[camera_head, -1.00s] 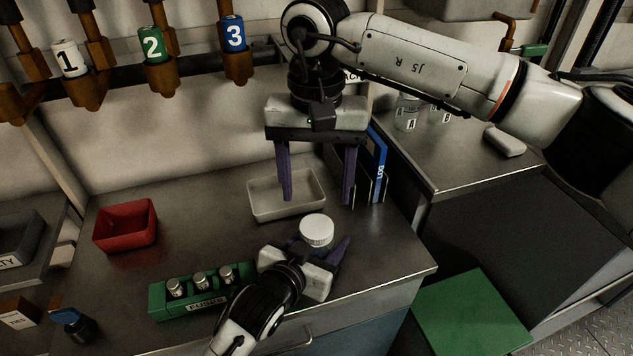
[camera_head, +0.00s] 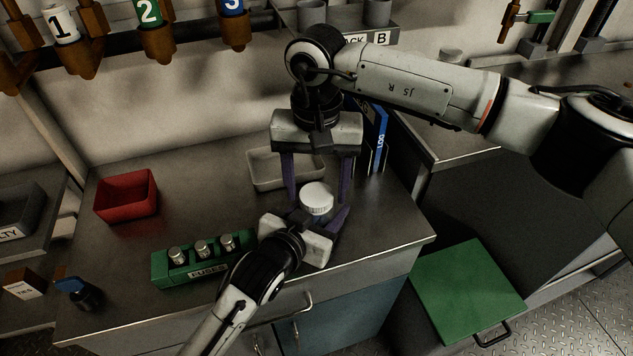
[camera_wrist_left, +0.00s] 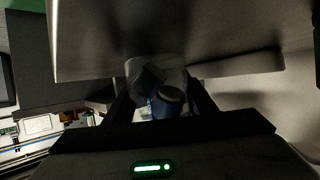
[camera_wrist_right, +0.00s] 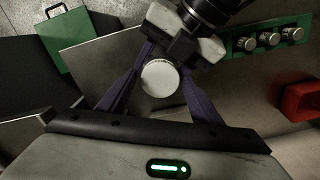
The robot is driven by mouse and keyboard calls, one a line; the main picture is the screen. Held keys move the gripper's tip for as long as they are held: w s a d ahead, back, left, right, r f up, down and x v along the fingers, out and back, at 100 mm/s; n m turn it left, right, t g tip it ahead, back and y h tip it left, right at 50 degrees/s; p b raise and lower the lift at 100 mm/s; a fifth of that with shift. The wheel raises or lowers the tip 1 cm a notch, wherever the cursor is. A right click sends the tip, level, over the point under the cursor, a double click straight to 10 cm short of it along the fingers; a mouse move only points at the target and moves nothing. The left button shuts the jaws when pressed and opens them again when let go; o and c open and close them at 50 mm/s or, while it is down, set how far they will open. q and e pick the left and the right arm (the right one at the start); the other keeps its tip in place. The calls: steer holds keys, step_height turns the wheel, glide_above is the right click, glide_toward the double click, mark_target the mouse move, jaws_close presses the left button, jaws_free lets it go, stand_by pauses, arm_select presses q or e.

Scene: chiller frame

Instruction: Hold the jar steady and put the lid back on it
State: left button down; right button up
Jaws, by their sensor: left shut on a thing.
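The white round lid (camera_head: 316,191) sits on top of the jar, which my left gripper (camera_head: 313,222) holds upright above the bench. In the left wrist view the jar (camera_wrist_left: 158,88) is between the left fingers, dark and partly hidden, with something blue showing at it. My right gripper (camera_head: 318,198) points down from above, open, with its purple fingers on either side of the lid and a gap to each. In the right wrist view the lid (camera_wrist_right: 160,78) shows between the spread fingers. Most of the jar's body is hidden in the head view.
A pale tray (camera_head: 262,172) lies behind the right gripper, with blue binders (camera_head: 377,135) to its right. A green fuse holder (camera_head: 203,259) and a red bin (camera_head: 127,196) stand to the left. The bench's front edge is close to the left gripper.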

steer(key=c, duration=0.9)
steer(key=m, duration=1.3)
steer(key=o, duration=1.2)
steer(key=shift+c, duration=0.2)
